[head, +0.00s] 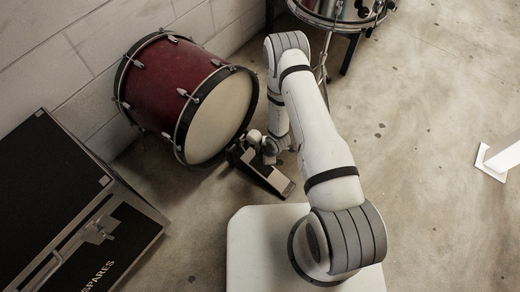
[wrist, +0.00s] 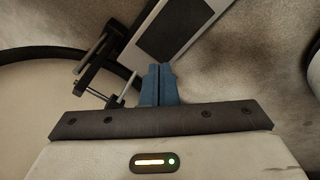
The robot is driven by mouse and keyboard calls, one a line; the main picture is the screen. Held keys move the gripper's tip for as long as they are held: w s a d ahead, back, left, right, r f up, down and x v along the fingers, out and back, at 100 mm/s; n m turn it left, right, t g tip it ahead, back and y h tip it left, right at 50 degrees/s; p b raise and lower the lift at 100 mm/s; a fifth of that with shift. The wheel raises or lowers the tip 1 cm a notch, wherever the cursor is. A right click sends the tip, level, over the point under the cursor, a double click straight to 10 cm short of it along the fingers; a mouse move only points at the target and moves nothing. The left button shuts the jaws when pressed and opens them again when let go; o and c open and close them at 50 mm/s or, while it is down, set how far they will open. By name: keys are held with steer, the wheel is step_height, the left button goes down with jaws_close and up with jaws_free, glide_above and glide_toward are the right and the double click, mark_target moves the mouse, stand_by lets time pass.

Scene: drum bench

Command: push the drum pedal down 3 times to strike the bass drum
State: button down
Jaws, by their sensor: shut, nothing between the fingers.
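The red bass drum (head: 175,85) lies on its side on the floor near the wall, its pale head (head: 220,117) facing my arm. The drum pedal (head: 262,172) stands on the floor in front of that head. In the wrist view the pedal's footboard (wrist: 175,28) with a dark pad runs up to the right, and its frame and rods (wrist: 103,72) are at the left. My gripper (wrist: 158,70) is shut and empty, its blue fingertips just below the footboard in the picture. I cannot tell whether they touch it. In the head view my arm partly hides the gripper.
A black case (head: 70,200) marked SPARES stands at the left. A chrome snare drum (head: 340,10) on a stand is at the top, behind my arm. A white post foot (head: 490,165) stands at the right. The concrete floor between is clear.

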mark_target(259, 164)
steer(key=shift+w+f+b, duration=0.2)
steer(key=shift+f+b, duration=0.15)
steer(key=shift+f, duration=0.3)
steer(key=b+x, duration=0.3)
steer(key=x, duration=0.2)
steer(key=shift+w+a+f+b, duration=0.15)
steer(key=shift+a+f+b, duration=0.05)
steer(key=shift+b, duration=0.1)
stand_by(1.1)
step_height(259, 164, down, 6)
steer(key=b, duration=0.5)
steer(key=shift+r+p, duration=0.5)
steer(key=shift+r, duration=0.1)
steer(key=p+v, duration=0.1)
steer(key=v, duration=0.1)
steer(key=a+p+v, duration=0.1)
steer(key=p+v, duration=0.1)
steer(key=shift+w+d+r, duration=0.1)
steer(key=shift+w+r, duration=0.05)
steer(key=shift+r, duration=0.35)
steer(key=shift+w, duration=0.1)
